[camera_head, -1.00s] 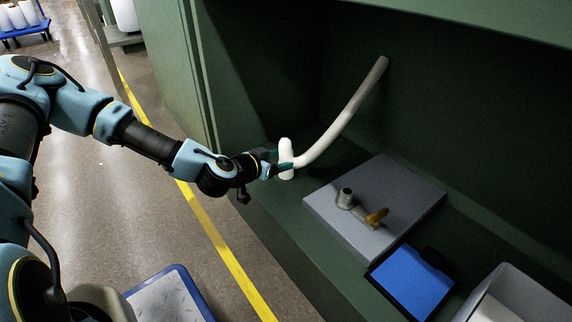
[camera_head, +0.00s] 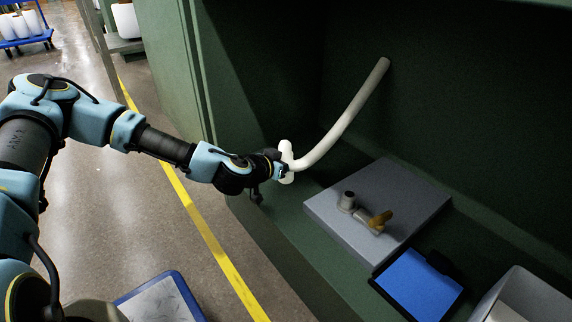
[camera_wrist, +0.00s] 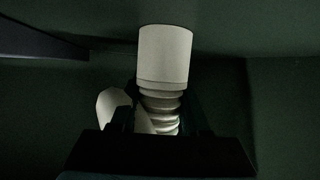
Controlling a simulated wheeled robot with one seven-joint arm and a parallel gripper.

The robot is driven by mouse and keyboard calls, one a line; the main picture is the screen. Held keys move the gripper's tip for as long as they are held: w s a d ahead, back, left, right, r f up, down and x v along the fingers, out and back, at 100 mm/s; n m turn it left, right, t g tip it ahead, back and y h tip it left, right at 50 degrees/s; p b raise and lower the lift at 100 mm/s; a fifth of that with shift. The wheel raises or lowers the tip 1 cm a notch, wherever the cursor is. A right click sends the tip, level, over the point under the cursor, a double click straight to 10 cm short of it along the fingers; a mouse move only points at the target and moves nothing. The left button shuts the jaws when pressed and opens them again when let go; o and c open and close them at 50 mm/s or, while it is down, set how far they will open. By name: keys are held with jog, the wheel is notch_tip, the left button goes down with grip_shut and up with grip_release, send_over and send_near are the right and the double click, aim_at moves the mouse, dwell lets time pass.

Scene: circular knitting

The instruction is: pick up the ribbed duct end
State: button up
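The ribbed duct end is a white upright piece (camera_head: 287,162) at the lower end of a pale curved hose (camera_head: 345,120). In the wrist view its smooth cylinder (camera_wrist: 165,55) stands above a ribbed neck (camera_wrist: 162,108), and a rounded white part shows at its left. My gripper (camera_head: 280,165) is right at the duct end. In the wrist view its dark fingers (camera_wrist: 160,120) lie on both sides of the ribbed neck, close to it. Whether they press on it is too dark to tell.
The hose rises to the right along the green cabinet wall. A grey plate (camera_head: 385,205) with a metal fitting and an ochre handle (camera_head: 379,220) lies right of the duct end. A blue pad (camera_head: 420,284) and a grey bin (camera_head: 530,295) are nearer.

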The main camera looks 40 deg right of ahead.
jog(key=shift+f, duration=0.15)
grip_shut()
jog(key=shift+a, duration=0.1)
